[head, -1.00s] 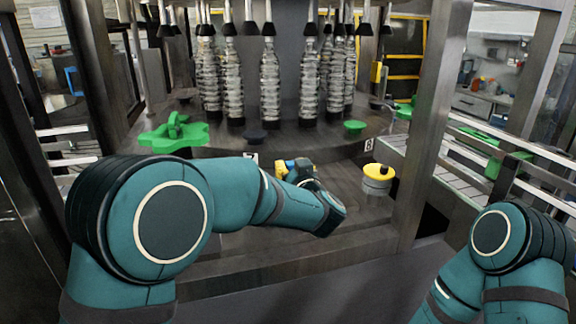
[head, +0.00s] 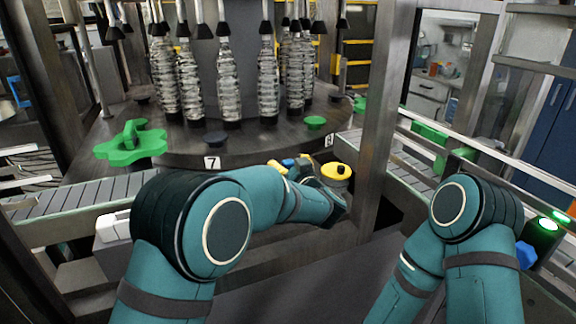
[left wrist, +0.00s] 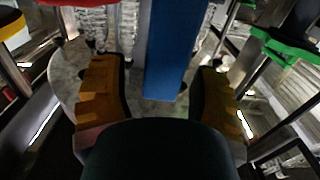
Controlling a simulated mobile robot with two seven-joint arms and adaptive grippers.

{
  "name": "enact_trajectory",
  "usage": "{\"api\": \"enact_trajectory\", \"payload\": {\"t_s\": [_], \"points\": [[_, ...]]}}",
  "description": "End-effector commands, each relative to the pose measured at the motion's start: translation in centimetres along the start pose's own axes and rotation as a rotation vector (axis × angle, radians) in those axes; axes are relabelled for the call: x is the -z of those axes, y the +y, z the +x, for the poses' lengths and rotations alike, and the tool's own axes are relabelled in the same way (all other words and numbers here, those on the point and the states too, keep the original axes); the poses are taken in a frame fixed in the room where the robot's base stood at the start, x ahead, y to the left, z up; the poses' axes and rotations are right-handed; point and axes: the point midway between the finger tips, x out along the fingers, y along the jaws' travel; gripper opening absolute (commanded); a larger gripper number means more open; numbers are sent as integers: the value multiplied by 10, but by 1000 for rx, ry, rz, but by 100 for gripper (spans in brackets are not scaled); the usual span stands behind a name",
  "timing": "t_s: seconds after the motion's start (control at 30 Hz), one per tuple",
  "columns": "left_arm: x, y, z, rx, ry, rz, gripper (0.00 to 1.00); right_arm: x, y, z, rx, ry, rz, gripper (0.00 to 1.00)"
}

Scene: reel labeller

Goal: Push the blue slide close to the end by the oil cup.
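The oil cup (head: 336,174), with a yellow lid and black knob, stands at the right of the machine's front deck. My left gripper (head: 288,166) is just left of it, mostly hidden behind my own forearm. Its yellow fingers show on either side of a small blue patch, the blue slide (head: 288,162). In the left wrist view the blue slide (left wrist: 172,50) is an upright blue bar between the two spread fingers, with a gap on each side. A yellow rounded thing at that view's left edge may be the cup's lid. My right gripper is out of view.
A green star wheel (head: 130,143) is at left and a green cap (head: 315,122) behind the cup. A steel post (head: 375,130) rises right of the cup, with a conveyor (head: 420,180) beyond.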

Motion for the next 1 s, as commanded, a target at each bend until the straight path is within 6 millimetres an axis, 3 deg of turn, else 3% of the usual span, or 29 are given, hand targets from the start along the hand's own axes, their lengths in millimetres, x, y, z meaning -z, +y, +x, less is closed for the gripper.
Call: {"api": "enact_trajectory", "payload": {"t_s": [0.37,0.47,0.8,1.0], "points": [[-2,0,-6,-1,-4,2,62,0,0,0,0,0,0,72],[-1,1,-18,-3,-3,2,62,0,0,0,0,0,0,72],[-1,1,-86,-3,-3,3,62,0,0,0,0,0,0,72],[-1,0,-112,-1,-3,1,62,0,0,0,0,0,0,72]]}}
